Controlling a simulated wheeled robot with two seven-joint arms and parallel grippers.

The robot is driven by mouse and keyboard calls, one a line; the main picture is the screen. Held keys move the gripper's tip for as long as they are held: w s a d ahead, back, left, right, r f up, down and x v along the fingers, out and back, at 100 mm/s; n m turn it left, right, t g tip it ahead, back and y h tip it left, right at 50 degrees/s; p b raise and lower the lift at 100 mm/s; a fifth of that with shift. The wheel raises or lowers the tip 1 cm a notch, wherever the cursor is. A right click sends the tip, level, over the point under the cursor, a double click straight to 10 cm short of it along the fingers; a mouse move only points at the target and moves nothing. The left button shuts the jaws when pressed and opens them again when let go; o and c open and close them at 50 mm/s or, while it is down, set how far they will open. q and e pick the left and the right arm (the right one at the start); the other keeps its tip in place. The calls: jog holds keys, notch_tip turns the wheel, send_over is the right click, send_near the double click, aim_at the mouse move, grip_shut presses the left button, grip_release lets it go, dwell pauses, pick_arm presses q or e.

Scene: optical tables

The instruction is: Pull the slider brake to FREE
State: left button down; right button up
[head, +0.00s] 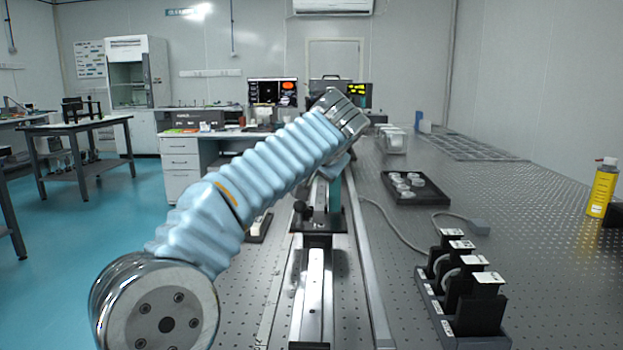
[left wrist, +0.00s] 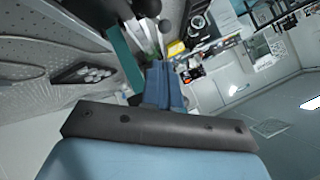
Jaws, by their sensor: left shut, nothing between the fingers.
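The slider carriage (head: 328,220) sits on the long rail (head: 315,290) in the middle of the table, with a black knob (head: 302,209) on its left side and an upright teal plate (head: 335,197). The teal plate also shows in the left wrist view (left wrist: 122,56), left of my fingers. My left arm reaches over the rail and hides part of the slider. My left gripper (left wrist: 163,68) is shut and empty, its blue fingers together near the teal plate; I cannot tell whether they touch anything. No brake marking is readable. My right gripper is not in view.
To the right, a black holder (head: 465,295) carries several upright mounts. A black tray (head: 415,187) with pale round parts lies behind it, near a grey cable. A yellow bottle (head: 602,187) stands at the far right.

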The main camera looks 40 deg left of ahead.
pick_arm(q)
jog(key=shift+a+v, duration=0.2)
jog(key=shift+v, duration=1.65)
jog(key=shift+s, duration=0.15)
